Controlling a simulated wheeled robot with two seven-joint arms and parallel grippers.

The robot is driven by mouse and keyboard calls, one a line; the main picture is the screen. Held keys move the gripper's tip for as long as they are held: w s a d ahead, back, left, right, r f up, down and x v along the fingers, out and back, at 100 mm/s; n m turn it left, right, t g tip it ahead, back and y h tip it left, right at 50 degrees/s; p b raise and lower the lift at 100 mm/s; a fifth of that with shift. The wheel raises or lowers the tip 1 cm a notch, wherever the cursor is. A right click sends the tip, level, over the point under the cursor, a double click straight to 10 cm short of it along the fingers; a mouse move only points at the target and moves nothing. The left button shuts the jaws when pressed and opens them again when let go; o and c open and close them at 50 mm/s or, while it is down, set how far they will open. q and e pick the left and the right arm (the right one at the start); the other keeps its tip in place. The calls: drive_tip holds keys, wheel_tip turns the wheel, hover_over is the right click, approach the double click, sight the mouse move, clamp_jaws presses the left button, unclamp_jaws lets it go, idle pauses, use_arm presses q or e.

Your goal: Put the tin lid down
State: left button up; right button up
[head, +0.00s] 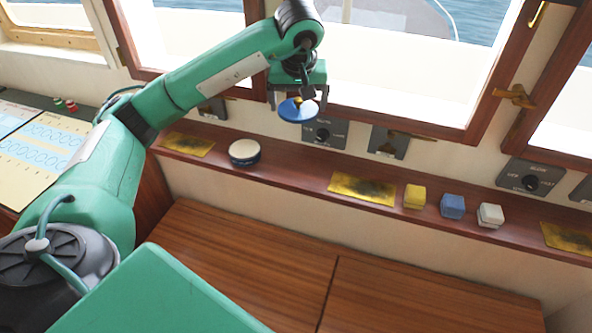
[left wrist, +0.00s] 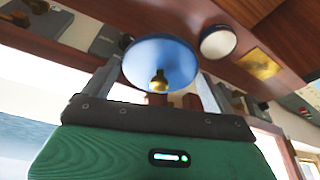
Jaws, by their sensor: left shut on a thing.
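The tin lid is a blue disc (head: 291,114) with a small brass knob. My left gripper (head: 297,101) is shut on it and holds it in the air in front of the window wall, above the wooden shelf. In the left wrist view the lid (left wrist: 150,52) lies between the two fingers, its brass knob (left wrist: 158,82) toward the gripper. A round tin (head: 244,153), dark-sided with a pale top, stands on the shelf to the left of the lid, apart from it. The tin also shows in the left wrist view (left wrist: 218,42). My right gripper is not in view.
The narrow shelf (head: 300,184) bears brass plates (head: 362,189), a yellow block (head: 414,196), a blue block (head: 453,206) and a white block (head: 490,216). Switch panels (head: 388,142) line the wall behind. Bare shelf shows between the tin and the middle brass plate.

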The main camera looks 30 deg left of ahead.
use_arm(q)
drive_tip(key=shift+w+a+r+n, duration=0.1)
drive_tip(key=shift+a+r+n, duration=0.2)
drive_tip(key=shift+a, duration=0.45)
drive_tip(key=shift+a+f, duration=0.1)
drive_tip(key=shift+f, duration=0.2)
drive_tip(key=p, duration=0.3)
hover_over(293, 167)
drive_tip(key=s, duration=0.1)
drive_tip(key=f, duration=1.4)
drive_tip(key=shift+d+f, duration=0.3)
drive_tip(key=shift+d, duration=0.05)
drive_tip(key=shift+f, duration=0.45)
wheel_tip(293, 167, down, 4)
drive_tip(key=shift+r+p, duration=0.2)
drive_tip(key=shift+p, duration=0.3)
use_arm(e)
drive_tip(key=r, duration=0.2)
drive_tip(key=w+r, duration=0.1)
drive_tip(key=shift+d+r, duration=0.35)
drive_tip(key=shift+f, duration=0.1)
